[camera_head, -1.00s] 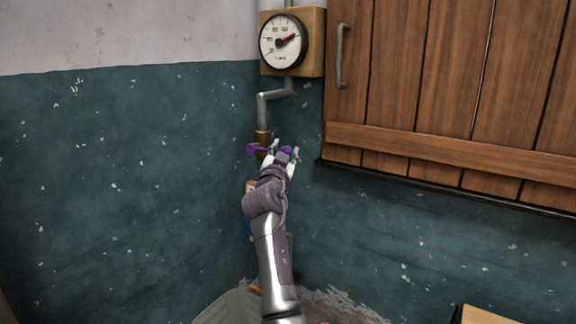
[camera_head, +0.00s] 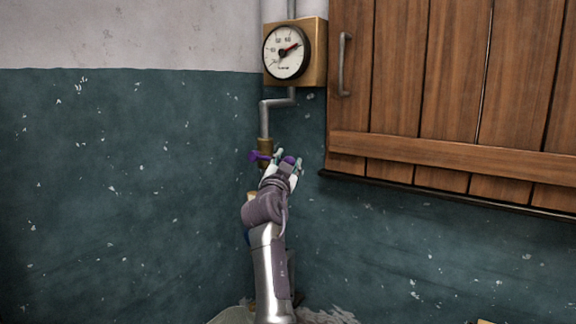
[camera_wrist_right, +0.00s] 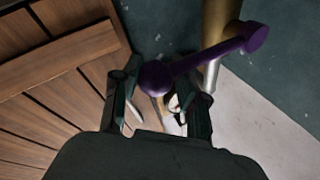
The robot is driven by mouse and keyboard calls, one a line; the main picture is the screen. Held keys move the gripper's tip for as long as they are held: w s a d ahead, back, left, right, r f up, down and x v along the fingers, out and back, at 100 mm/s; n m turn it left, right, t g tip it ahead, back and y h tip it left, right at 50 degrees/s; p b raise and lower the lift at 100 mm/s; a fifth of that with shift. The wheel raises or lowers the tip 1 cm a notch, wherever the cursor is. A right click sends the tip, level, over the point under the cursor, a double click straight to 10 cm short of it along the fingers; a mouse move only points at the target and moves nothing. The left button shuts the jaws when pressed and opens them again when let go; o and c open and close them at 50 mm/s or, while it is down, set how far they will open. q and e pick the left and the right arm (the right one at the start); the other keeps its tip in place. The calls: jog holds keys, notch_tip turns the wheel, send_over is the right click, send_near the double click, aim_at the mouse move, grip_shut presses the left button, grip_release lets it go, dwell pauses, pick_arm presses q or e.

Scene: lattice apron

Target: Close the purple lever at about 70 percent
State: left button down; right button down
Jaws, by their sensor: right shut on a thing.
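The purple lever (camera_head: 258,157) sits on a brass valve (camera_head: 265,146) in the pipe below the gauge. In the right wrist view the lever (camera_wrist_right: 205,62) runs from the brass body (camera_wrist_right: 218,32) to a round knob between my fingers. My right gripper (camera_head: 288,159) is at the knob end and shut on it. In the wrist view its two fingers (camera_wrist_right: 160,95) stand on either side of the knob. The gauge (camera_head: 287,51) has a red needle pointing up and right; its numbers are too small to read surely. My left gripper is out of view.
A wooden plank cabinet (camera_head: 430,80) with a metal handle (camera_head: 344,64) stands close at the right. The teal wall (camera_head: 120,190) at the left is clear.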

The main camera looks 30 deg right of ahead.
jog(key=shift+w+f, duration=0.15)
jog(key=shift+f, duration=0.3)
jog(key=shift+a, duration=0.1)
jog(key=c, duration=0.5)
grip_release()
jog(key=shift+w, duration=0.1)
jog(key=shift+r, duration=0.1)
jog(key=shift+a, duration=0.1)
jog(key=v, duration=0.7)
jog(key=shift+a, duration=0.1)
